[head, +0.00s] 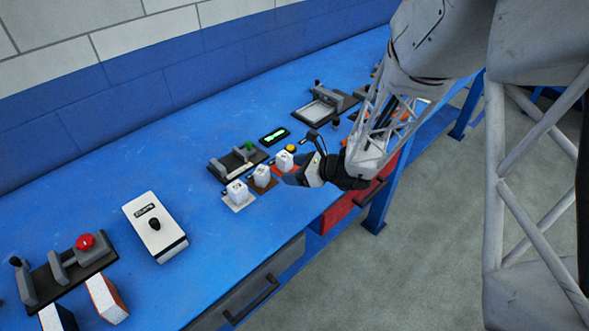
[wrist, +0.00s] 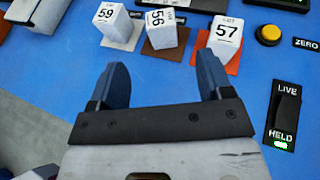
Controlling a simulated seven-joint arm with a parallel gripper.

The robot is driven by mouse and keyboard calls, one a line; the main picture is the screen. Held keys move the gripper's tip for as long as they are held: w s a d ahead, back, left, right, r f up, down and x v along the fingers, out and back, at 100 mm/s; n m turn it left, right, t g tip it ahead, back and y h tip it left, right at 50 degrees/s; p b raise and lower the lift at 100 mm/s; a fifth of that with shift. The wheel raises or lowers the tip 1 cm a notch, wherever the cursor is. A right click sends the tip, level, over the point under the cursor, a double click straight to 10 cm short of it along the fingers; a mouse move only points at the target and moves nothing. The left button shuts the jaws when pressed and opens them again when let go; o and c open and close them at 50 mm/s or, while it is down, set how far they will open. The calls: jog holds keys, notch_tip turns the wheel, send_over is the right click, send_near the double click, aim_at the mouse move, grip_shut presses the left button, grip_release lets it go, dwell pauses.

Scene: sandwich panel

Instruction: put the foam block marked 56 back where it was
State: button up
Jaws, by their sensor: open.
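The white foam block marked 56 (wrist: 161,28) stands on a brown pad (wrist: 160,54) in the middle of a row of three. It also shows in the head view (head: 262,174). Its top looks turned relative to its neighbours. Block 59 (wrist: 113,24) is on a white pad (wrist: 122,43) to its left. Block 57 (wrist: 225,38) is on an orange pad (wrist: 205,62) to its right. My gripper (wrist: 164,72) is open and empty, its fingertips short of the blocks and roughly facing block 56. In the head view my gripper (head: 290,179) is beside the row.
A yellow button (wrist: 268,35) and a LIVE/HELD switch (wrist: 285,115), green at HELD, are right of the blocks. A clamp fixture (head: 237,163) stands behind them. A white box with a black knob (head: 155,227) is left. The blue bench between is clear.

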jog(key=shift+r, duration=0.1)
dwell(0.4)
jog(key=s+d+r+n+g+h, duration=0.1)
jog(key=s+d+r+n+h, duration=0.3)
jog(key=s, duration=0.5)
jog(key=s+d+r+n+h, duration=0.4)
jog(key=s+d+r+n, duration=0.4)
jog(key=s+r+n, duration=0.2)
jog(key=s+d+r+n+g+h, duration=0.1)
jog(key=s+d+r+n+h, duration=0.3)
jog(key=s+d+r+n, duration=0.2)
jog(key=s+r+n, duration=0.2)
jog(key=s+r, duration=0.1)
jog(key=s, duration=0.1)
jog(key=shift+d+g+h, duration=0.3)
jog(key=shift+d, duration=0.1)
